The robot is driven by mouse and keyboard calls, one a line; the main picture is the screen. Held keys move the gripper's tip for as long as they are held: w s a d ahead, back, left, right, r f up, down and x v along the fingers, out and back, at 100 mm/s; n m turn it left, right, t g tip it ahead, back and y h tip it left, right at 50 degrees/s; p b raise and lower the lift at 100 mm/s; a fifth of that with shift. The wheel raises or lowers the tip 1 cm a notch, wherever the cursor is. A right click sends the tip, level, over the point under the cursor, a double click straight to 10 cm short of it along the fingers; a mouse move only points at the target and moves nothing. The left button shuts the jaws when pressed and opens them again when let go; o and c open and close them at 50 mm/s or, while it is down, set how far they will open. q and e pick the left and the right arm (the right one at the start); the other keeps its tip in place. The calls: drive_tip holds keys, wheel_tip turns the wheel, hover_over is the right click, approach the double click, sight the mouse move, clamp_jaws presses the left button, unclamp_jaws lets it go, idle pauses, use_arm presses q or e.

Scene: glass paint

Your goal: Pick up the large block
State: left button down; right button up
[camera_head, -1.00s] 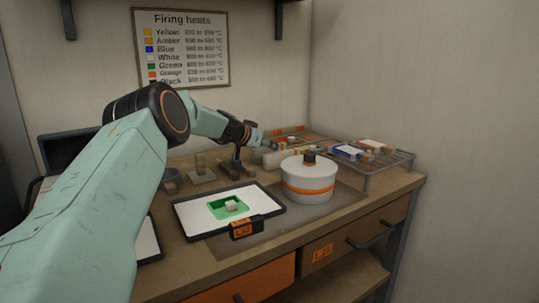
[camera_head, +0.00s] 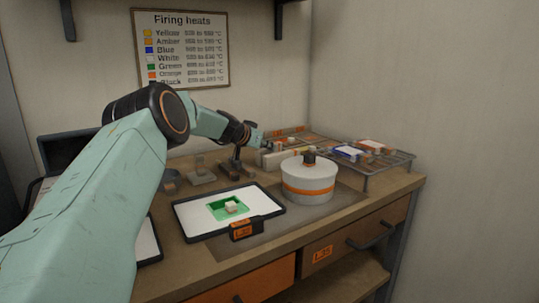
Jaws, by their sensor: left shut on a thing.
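My left arm reaches over the workbench from the left, and my left gripper (camera_head: 260,142) is at the back of the bench, behind and left of the white pot. The gripper is small here and its fingertips are hard to make out; it is shut on a pale block (camera_head: 271,159), which is partly hidden. A small whitish block (camera_head: 231,206) sits on a green square on the white board (camera_head: 190,219) in front. My right gripper is not in view.
A white lidded pot (camera_head: 309,190) with an orange band stands right of the board. A wire rack (camera_head: 398,160) holding tiles is at the back right. Small stands (camera_head: 200,175) are behind the board. A firing heats chart (camera_head: 182,48) hangs on the wall.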

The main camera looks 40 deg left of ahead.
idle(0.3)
use_arm(q)
drive_tip(key=shift+d+r, duration=0.1)
drive_tip(key=shift+r, duration=0.05)
wheel_tip(320, 180, up, 12)
drive_tip(key=p, duration=0.5)
drive_tip(key=s+d+p, duration=0.1)
drive_tip(key=d, duration=0.5)
drive_tip(key=s+d+p, duration=0.2)
drive_tip(key=d, duration=0.4)
drive_tip(key=s+d+p, duration=0.2)
drive_tip(key=d, duration=0.4)
drive_tip(key=shift+s+d+f, duration=0.25)
drive_tip(key=shift+d+f, duration=0.15)
wheel_tip(320, 180, up, 3)
drive_tip(key=p, duration=0.3)
drive_tip(key=shift+d, duration=0.15)
